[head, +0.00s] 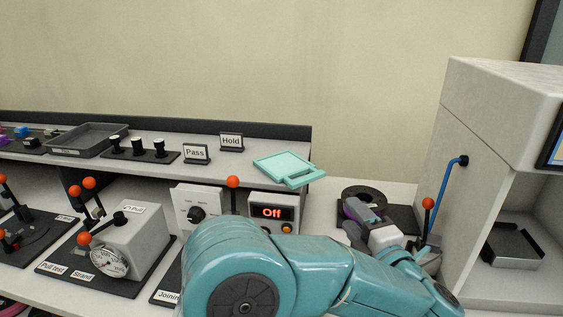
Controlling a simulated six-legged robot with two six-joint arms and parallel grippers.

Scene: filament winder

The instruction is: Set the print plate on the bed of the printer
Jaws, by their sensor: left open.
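The print plate (284,165) looks like the flat teal plate with a tab at its front right corner. It lies at the right end of the raised shelf. The printer (480,125) is the large pale cabinet at the right. Its bed (514,243) is a dark plate with raised edges inside the open bay, with nothing on it. My left gripper (362,212) is open, right of and below the print plate, in front of a dark spool and apart from the plate. My teal arm hides part of the bench. My right gripper is out of view.
A blue tube (446,190) and a red-knobbed lever (428,204) stand beside the printer. The dark spool (366,194) sits behind my gripper. The "Off" display box (272,213) is below the shelf. "Pass" (195,153) and "Hold" (231,141) signs stand left of the plate.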

